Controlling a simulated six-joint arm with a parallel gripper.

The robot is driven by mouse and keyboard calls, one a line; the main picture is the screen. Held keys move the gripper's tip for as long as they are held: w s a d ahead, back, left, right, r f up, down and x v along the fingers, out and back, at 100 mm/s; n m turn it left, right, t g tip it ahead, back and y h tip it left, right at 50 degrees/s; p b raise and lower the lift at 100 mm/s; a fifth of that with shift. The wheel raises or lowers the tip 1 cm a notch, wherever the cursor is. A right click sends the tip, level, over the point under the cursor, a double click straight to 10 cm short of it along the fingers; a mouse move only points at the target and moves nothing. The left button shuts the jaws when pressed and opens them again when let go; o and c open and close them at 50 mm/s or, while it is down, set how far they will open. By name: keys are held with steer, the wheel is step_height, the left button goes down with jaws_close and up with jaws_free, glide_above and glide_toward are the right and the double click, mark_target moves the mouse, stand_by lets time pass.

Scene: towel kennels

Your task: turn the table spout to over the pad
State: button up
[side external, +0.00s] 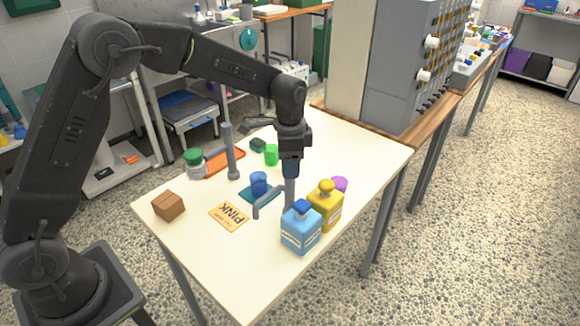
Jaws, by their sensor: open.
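The table spout (268,200) is a grey bent pipe on the white table, with its free end turned down at the left. Its right part meets a grey upright (289,192) directly below my gripper (291,176). My gripper points down, open; I cannot tell whether its fingers are around the pipe or just above it. A teal pad (247,197) lies just behind the spout with a blue cup (259,184) on it. An orange-red pad (228,163) lies farther back left. The spout's end is in front of the teal pad, near its edge.
Blue (301,232) and yellow (325,207) bottles stand close right of the spout, a purple cup (340,184) behind.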

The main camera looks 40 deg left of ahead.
steer(key=shift+f, duration=0.9)
jaws_close()
